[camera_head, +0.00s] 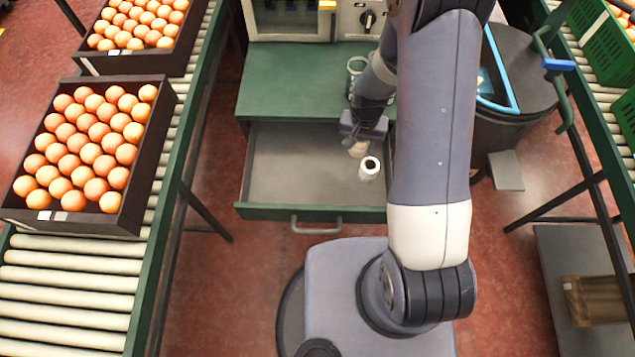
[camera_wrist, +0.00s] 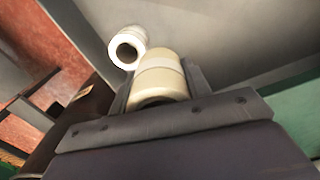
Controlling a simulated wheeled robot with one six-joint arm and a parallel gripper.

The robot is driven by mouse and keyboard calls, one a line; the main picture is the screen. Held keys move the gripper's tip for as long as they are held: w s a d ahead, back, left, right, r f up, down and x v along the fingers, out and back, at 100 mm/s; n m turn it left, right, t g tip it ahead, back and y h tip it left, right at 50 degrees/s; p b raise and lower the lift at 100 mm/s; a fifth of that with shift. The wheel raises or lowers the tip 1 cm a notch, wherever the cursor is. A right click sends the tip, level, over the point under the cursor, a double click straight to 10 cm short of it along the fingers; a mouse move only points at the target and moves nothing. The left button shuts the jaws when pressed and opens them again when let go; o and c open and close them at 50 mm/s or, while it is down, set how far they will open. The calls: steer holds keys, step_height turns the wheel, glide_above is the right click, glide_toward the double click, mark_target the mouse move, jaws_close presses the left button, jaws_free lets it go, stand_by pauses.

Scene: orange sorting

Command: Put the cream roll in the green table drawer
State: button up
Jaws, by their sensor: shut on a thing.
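The green table drawer (camera_head: 262,212) is pulled open below the green table top, with a grey floor. My gripper (camera_head: 358,140) points down over the right part of the open drawer. It is shut on the cream roll (camera_head: 358,150), which also shows between the fingers in the wrist view (camera_wrist: 163,78). A white roll (camera_head: 369,170) with a dark hole in its end is in the drawer, just right of the cream roll. It shows beyond the fingers in the wrist view (camera_wrist: 127,46). I cannot tell whether the cream roll touches the drawer floor.
The left part of the drawer is empty. The green table (camera_head: 290,85) carries a machine with a dial and a glass item (camera_head: 356,66) beside my arm. A crate of oranges (camera_head: 125,200) sits on the left roller conveyor. A dark round bin (camera_head: 515,75) stands right of the table.

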mark_target(332, 181)
steer(key=s+a+m+b, duration=0.5)
steer(key=a+b, duration=0.2)
steer(key=b, duration=0.7)
steer(key=f+b, duration=0.1)
steer(key=f, duration=0.2)
steer(key=f+b, duration=0.1)
steer(key=f, duration=0.2)
steer(key=f+b, duration=0.1)
steer(key=f, duration=0.3)
steer(key=shift+w+d, duration=0.1)
steer(key=shift+w, duration=0.15)
steer(key=shift+f, duration=0.1)
steer(key=shift+f+b, duration=0.15)
steer(key=shift+b, duration=0.15)
steer(key=o, duration=1.1)
steer(key=shift+c, duration=0.2)
step_height(332, 181, up, 12)
steer(key=p, duration=0.4)
steer(key=shift+r, duration=0.2)
